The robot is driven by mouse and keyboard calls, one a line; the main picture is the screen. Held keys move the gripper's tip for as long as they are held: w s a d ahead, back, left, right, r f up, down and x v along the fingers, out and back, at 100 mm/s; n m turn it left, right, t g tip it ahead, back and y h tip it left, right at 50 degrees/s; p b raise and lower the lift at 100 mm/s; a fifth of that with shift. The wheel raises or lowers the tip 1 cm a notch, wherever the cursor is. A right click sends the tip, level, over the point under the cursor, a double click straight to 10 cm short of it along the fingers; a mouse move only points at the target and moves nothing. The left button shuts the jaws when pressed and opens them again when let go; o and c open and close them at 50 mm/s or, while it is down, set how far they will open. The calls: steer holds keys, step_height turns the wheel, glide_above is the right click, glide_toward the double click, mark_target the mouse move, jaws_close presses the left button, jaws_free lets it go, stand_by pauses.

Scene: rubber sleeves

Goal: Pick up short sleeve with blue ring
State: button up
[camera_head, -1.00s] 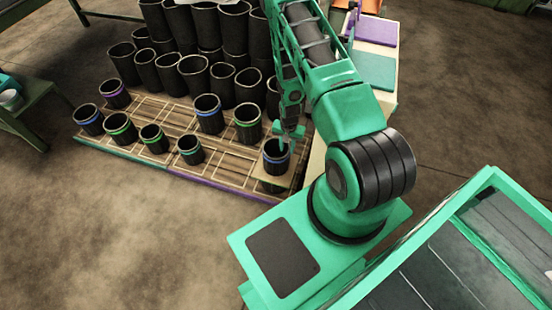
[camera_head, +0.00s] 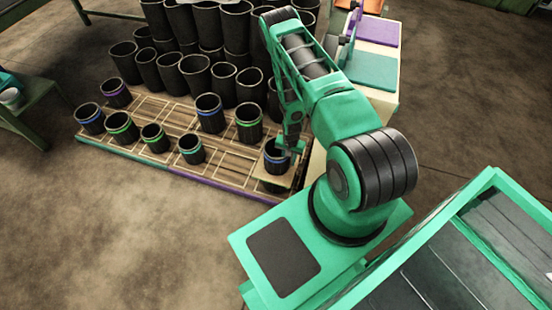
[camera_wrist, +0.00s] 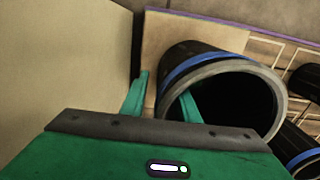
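A short black sleeve with a blue ring (camera_head: 277,160) stands on a small pale board at the near right corner of the pallet. In the wrist view this sleeve (camera_wrist: 205,66) shows its open grey rim and blue band. My gripper (camera_head: 288,150) is down at its rim. In the wrist view my gripper (camera_wrist: 162,98) is open, with one finger outside the sleeve's left wall and the other inside its mouth. The wall lies between them, and I see a gap beside the outer finger.
Other ringed sleeves stand on the wooden pallet (camera_head: 235,172), including a blue-ringed one (camera_head: 210,113) and another at the far left (camera_head: 89,119). Tall plain black sleeves (camera_head: 195,72) crowd the back. A pale panel (camera_wrist: 65,60) rises close to my gripper's left.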

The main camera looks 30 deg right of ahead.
steer(key=shift+f, duration=0.35)
steer(key=shift+c, duration=0.3)
jaws_close()
stand_by(1.0)
